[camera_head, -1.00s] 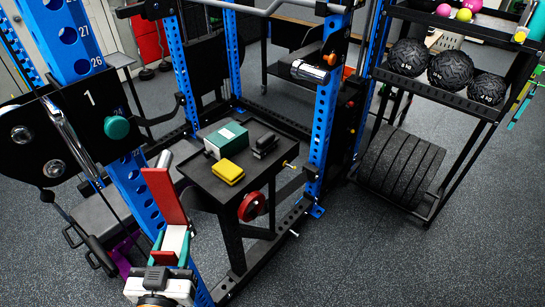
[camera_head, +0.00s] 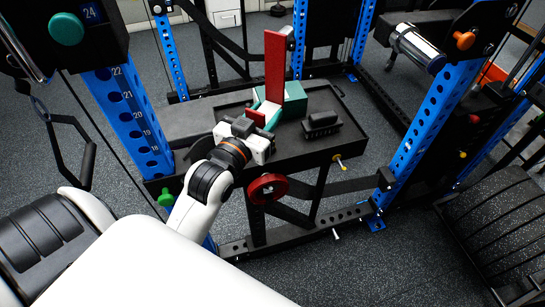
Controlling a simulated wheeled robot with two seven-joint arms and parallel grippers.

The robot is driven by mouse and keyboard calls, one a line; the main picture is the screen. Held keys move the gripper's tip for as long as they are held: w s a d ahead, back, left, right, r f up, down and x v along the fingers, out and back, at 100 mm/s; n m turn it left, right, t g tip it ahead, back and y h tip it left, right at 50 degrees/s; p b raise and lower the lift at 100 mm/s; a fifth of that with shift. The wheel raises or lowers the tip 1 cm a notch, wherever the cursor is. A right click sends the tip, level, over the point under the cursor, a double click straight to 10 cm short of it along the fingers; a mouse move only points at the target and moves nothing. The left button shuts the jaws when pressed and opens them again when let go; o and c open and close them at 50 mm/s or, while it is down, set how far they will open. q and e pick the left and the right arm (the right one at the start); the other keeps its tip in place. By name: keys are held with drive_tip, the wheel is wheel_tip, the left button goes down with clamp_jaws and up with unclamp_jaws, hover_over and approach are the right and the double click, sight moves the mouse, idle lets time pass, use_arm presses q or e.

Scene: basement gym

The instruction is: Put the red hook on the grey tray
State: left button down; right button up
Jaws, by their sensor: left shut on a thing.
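The red hook (camera_head: 275,62) has a tall flat red plate and a short red lip. My left gripper (camera_head: 264,110), white with green fingertips, is shut on it and holds it with the tall plate upright. Gripper and hook show in front of the near left part of the dark grey tray (camera_head: 298,157); whether the hook touches anything there I cannot tell. The tray has a low rim. A green box (camera_head: 295,101) stands on it just behind the hook, partly hidden. A black block (camera_head: 321,124) lies on it to the right. My right gripper is not in view.
Blue rack uprights stand left (camera_head: 130,115) and right (camera_head: 425,125) of the tray. A red round knob (camera_head: 267,188) is below the tray's front edge. The tray is bare around the black block. Stacked black plates (camera_head: 500,225) are at the right.

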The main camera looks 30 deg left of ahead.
use_arm(q)
drive_tip(key=shift+a+f, duration=0.35)
drive_tip(key=shift+f, duration=0.55)
wheel_tip(320, 180, down, 4)
drive_tip(key=shift+w+r+b, duration=0.1)
drive_tip(key=shift+r+b, duration=0.05)
drive_tip(key=shift+b, duration=0.25)
drive_tip(key=shift+f, duration=0.3)
drive_tip(key=shift+d+f, duration=0.1)
drive_tip(key=shift+f, duration=1.7)
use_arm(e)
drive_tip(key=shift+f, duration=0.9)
use_arm(q)
drive_tip(key=shift+f+b, duration=0.4)
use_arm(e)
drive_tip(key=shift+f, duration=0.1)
